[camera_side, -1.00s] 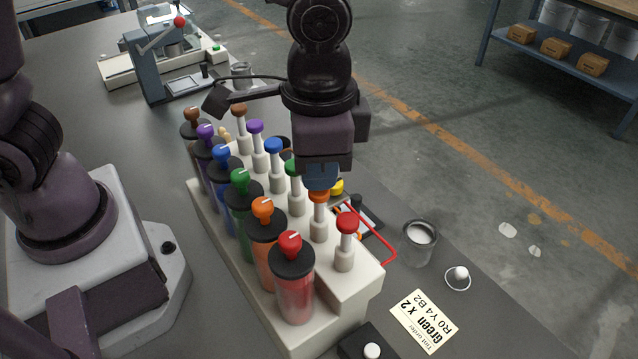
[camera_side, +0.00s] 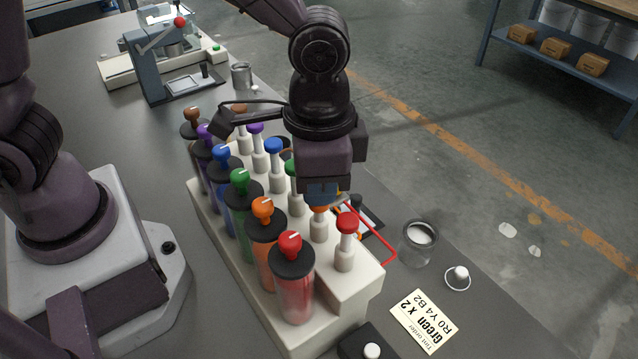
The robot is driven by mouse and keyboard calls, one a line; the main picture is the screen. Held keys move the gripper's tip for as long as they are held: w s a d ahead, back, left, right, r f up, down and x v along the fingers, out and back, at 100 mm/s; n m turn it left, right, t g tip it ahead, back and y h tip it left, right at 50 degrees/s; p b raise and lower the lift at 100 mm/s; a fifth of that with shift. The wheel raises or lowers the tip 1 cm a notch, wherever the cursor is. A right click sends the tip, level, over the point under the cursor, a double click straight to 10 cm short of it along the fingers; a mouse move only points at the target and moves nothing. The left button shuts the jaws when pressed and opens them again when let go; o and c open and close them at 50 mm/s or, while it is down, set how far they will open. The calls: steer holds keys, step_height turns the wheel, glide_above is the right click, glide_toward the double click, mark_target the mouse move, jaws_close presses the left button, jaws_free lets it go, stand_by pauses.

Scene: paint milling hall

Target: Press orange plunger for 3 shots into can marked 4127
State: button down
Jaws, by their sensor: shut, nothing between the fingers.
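The orange plunger (camera_side: 318,228) stands on the pale dispenser block (camera_side: 362,292), in the right-hand row between the green and red plungers. Its orange cap is mostly hidden under my gripper (camera_side: 322,194), which is shut and empty, pointing down right at the cap. I cannot tell whether it touches the cap. An orange canister (camera_side: 263,252) with an orange knob stands to its left. An open can with pale contents (camera_side: 419,242) stands on the bench to the right of the block. I can read no number 4127 on it.
The red plunger (camera_side: 345,248) stands close beside my gripper. A lever press (camera_side: 160,60) and another can (camera_side: 241,75) stand at the back.

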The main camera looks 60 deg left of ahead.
steer(key=shift+r, duration=2.05)
step_height(320, 180, up, 5)
steer(key=s+a+r+n+t, duration=0.2)
steer(key=s+a+n, duration=0.1)
steer(key=a, duration=0.6)
steer(key=s+a+r+n+t, duration=0.2)
steer(key=s+a, duration=0.3)
steer(key=a, duration=0.4)
steer(key=shift+s+r+n+t, duration=0.2)
steer(key=shift+r+n+t, duration=0.25)
steer(key=shift+t, duration=0.35)
steer(key=shift+f, duration=0.15)
stand_by(0.5)
